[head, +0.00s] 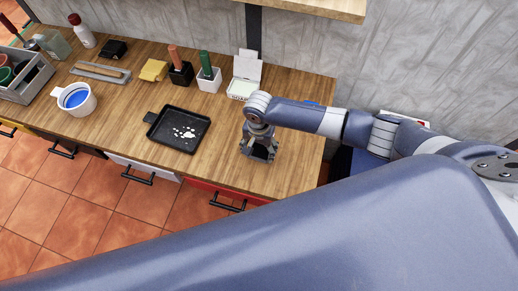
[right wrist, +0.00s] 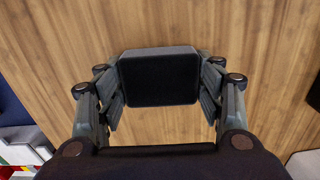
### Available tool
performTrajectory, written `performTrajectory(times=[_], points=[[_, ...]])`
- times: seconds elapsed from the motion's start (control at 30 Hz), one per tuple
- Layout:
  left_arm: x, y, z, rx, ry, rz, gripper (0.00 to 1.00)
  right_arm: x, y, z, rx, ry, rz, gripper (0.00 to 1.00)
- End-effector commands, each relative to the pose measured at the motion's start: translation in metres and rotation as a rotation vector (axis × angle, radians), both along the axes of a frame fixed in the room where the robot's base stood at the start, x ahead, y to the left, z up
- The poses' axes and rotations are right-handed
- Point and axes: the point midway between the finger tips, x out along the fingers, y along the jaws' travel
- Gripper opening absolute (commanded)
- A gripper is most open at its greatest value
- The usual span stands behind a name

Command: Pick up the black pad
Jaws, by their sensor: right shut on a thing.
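The black pad (right wrist: 160,78) is a dark block with rounded corners. In the right wrist view it sits between the two fingers of my right gripper (right wrist: 160,88), which is shut on it from both sides. In the head view my right gripper (head: 259,153) points down over the right part of the wooden table, and the pad is mostly hidden by the fingers there. I cannot tell whether the pad touches the table. My left gripper is not in view.
On the table (head: 225,140), a black tray (head: 165,142) with pale crumbs lies left of my right gripper. A white open box (head: 245,82) stands behind it. A white cup with blue paint (head: 74,98), a grey crate (head: 22,88) and another black block (head: 113,49) are farther left.

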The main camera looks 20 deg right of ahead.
Motion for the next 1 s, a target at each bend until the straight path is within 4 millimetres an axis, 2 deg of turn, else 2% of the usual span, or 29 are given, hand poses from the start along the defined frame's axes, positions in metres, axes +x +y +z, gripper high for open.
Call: performTrajectory(times=[0.17,0.3,0.8,1.0], points=[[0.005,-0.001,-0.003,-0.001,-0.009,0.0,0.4,0.001,0.001,0.012,0.003,-0.002,0.001,0.44],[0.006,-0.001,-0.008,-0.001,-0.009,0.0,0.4,0.002,0.001,0.034,0.004,-0.006,0.001,0.44],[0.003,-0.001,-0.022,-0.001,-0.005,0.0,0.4,-0.106,-0.054,0.043,-0.002,0.001,0.0,0.44],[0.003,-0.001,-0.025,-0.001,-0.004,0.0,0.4,-0.133,-0.067,0.046,0.0,0.0,0.0,0.44]])
